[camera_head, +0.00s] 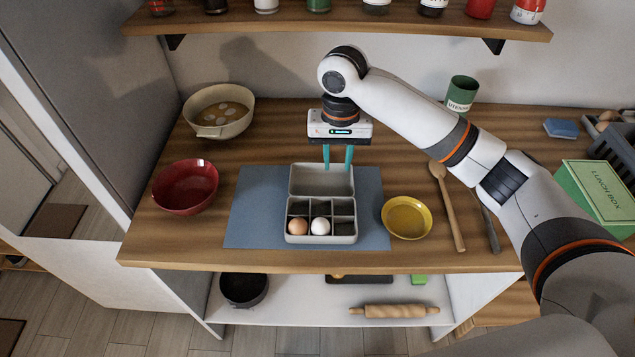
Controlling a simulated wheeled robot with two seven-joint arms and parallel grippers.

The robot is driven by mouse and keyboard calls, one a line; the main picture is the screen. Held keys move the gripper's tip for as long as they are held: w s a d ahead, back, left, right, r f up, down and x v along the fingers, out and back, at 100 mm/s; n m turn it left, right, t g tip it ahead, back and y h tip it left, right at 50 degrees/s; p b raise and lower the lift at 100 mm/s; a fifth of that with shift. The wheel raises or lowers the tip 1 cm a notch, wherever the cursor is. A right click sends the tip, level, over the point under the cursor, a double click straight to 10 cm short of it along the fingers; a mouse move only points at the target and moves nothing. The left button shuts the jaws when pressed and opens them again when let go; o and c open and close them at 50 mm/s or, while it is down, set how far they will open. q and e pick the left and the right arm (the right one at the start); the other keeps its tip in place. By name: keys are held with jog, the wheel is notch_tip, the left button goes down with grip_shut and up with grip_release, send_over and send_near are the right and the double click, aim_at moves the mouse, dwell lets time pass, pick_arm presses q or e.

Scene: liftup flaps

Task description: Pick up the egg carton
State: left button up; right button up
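The grey egg carton (321,239) lies open on a blue-grey mat (255,205) on the wooden counter. Its lid (321,179) stands raised at the back. A brown egg (298,227) and a white egg (320,226) sit in front compartments; the other compartments look empty. My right gripper (338,166) points down at the raised lid, its two teal fingers apart with nothing seen between them. Whether the fingertips touch the lid, or are in front of or behind its edge, I cannot tell. My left gripper is not in view.
A red bowl (185,187) and a cream bowl (218,111) stand left, a yellow bowl (407,217) right. A wooden spoon (448,205), green utensil cup (461,94) and green lunch box (597,196) are further right. A shelf (340,29) hangs above.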

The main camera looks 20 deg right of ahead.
aim_at(332, 201)
jog(key=f, duration=0.2)
jog(key=s+f, duration=0.1)
jog(key=f, duration=0.2)
jog(key=shift+s+a+f+p, duration=0.1)
jog(key=shift+s+f+p, duration=0.05)
jog(key=shift+f+p, duration=0.15)
jog(key=f, duration=0.2)
jog(key=f+p, duration=0.1)
jog(key=f, duration=0.1)
jog(key=shift+s+a, duration=0.1)
jog(key=shift+a, duration=0.3)
jog(key=shift+f, duration=0.7)
jog(key=c, duration=0.5)
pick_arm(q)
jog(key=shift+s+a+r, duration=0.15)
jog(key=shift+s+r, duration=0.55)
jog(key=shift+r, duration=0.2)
pick_arm(e)
jog(key=shift+r, duration=0.1)
grip_shut()
